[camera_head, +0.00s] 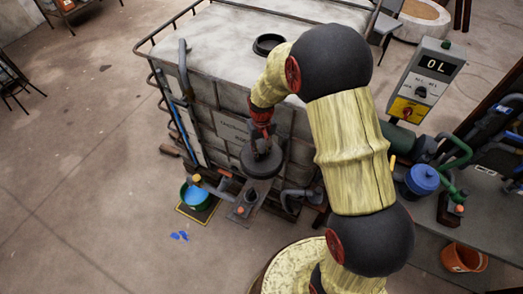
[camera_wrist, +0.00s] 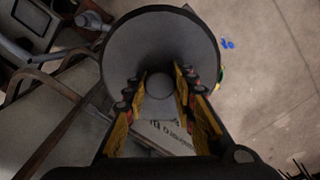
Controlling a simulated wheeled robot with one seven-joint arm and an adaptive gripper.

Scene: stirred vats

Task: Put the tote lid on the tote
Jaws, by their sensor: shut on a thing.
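The tote (camera_head: 205,30) is a large pale block in a metal cage, with a dark-ringed round opening (camera_head: 268,43) on its top. The opening looks uncovered. The tote lid (camera_head: 262,162) is a dark round disc, held in front of the tote's near side, below its top. My gripper (camera_head: 261,133) is above the lid. In the wrist view, my gripper (camera_wrist: 158,82) has its two fingers on either side of the lid's central grip, and the grey lid (camera_wrist: 190,38) spreads beyond the fingertips. The fingers partly hide the middle of the lid.
A green tub (camera_head: 195,195) of blue liquid stands on a yellow-edged mat below the tote, with blue splashes (camera_head: 180,235) on the floor. A control box (camera_head: 422,82) reading 0L, a blue-lidded container (camera_head: 421,180) and an orange bucket (camera_head: 463,258) are at right.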

